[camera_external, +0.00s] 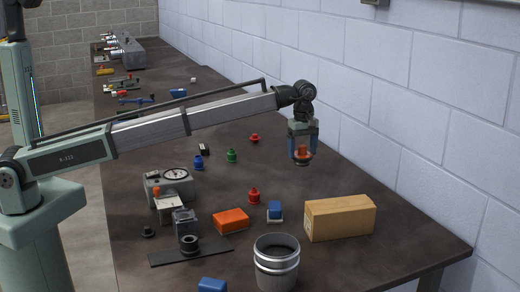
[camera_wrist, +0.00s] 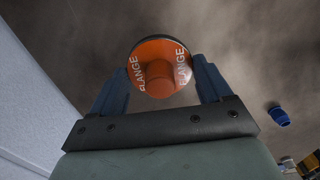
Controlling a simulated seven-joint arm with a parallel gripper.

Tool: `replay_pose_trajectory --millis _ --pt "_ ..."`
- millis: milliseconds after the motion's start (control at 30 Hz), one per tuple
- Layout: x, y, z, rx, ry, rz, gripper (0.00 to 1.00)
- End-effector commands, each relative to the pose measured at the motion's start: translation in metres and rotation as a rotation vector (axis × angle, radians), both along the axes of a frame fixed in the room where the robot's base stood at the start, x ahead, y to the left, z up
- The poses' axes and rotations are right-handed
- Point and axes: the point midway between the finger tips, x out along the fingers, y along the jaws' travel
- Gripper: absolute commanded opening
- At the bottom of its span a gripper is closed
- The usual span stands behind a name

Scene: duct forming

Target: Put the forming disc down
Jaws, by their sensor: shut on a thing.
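An orange forming disc with white "FLANGE" lettering (camera_wrist: 160,68) sits between the two blue fingers of my gripper (camera_wrist: 162,84) in the wrist view. In the external view my gripper (camera_external: 302,147) points down and is shut on the disc (camera_external: 302,153). The disc is held above the dark workbench (camera_external: 345,185), near the wall, with bare bench surface around it in the wrist view. The external view does not show clearly how high it is above the bench.
A wooden block (camera_external: 340,218), a metal bucket (camera_external: 276,262), an orange box (camera_external: 231,220) and a red knobbed piece (camera_external: 254,196) stand nearer the front. Green (camera_external: 231,156) and blue (camera_external: 198,162) pieces stand left. A pale block wall (camera_external: 400,110) borders the bench on the right.

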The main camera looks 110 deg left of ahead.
Motion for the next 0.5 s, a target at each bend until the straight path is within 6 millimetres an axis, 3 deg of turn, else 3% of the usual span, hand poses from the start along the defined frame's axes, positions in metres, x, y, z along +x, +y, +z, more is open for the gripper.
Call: replay_pose_trajectory --millis 200,500 --pt "0.0 0.0 -0.033 -0.001 0.001 -0.001 0.28" --pt "0.0 0.0 -0.057 -0.001 0.001 -0.002 0.28"
